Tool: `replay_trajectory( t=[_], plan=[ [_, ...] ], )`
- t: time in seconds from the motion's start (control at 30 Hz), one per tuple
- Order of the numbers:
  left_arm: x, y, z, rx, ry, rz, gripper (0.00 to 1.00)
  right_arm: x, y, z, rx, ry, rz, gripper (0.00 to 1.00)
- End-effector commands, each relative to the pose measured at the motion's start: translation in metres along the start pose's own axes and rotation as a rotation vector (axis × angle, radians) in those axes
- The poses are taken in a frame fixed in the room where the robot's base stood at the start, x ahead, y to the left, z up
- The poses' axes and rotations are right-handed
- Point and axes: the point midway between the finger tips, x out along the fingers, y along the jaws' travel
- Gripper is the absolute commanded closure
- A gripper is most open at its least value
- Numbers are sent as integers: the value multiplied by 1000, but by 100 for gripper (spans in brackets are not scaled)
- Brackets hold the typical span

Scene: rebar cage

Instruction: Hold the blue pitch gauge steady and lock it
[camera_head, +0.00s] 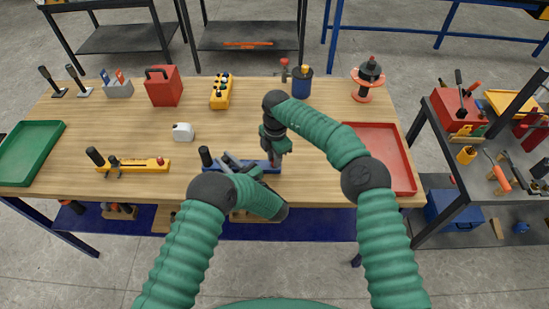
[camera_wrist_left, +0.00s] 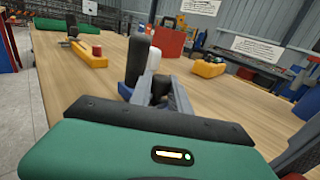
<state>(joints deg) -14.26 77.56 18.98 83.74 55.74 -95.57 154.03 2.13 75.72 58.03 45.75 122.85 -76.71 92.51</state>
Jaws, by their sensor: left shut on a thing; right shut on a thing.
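The blue pitch gauge (camera_head: 262,166) lies near the front edge of the wooden table, with a black upright handle (camera_head: 205,156) at its left end. My left gripper (camera_head: 233,162) is shut on the gauge's middle part. In the left wrist view the gauge's blue end (camera_wrist_left: 125,91) and black handle (camera_wrist_left: 137,60) show beyond my left gripper (camera_wrist_left: 163,92). My right gripper (camera_head: 275,158) points down and is shut at the gauge's right end. It hides what exactly it grips there.
A yellow gauge (camera_head: 142,164) with a red knob lies to the left. A white block (camera_head: 183,132), red can (camera_head: 163,86) and yellow control box (camera_head: 221,92) stand behind. A red tray (camera_head: 376,150) is at right and a green tray (camera_head: 30,152) at far left.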

Motion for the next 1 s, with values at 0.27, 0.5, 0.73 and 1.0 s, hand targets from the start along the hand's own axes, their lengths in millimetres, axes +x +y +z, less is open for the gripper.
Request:
replay_trajectory(
  t=[0.27, 0.5, 0.73, 1.0],
  plan=[
    [0, 0, 0, 1, 1, -1, 100, -1, 0, 0, -176, 7, 3, 100],
    [0, 0, 0, 1, 2, -1, 100, -1, 0, 0, -400, 15, 3, 100],
    [0, 0, -1, 1, 2, -1, 100, -1, 0, 0, -619, 22, 2, 100],
    [0, 0, -1, 1, 2, -1, 100, -1, 0, 1, -875, 31, 2, 100]
  ],
)
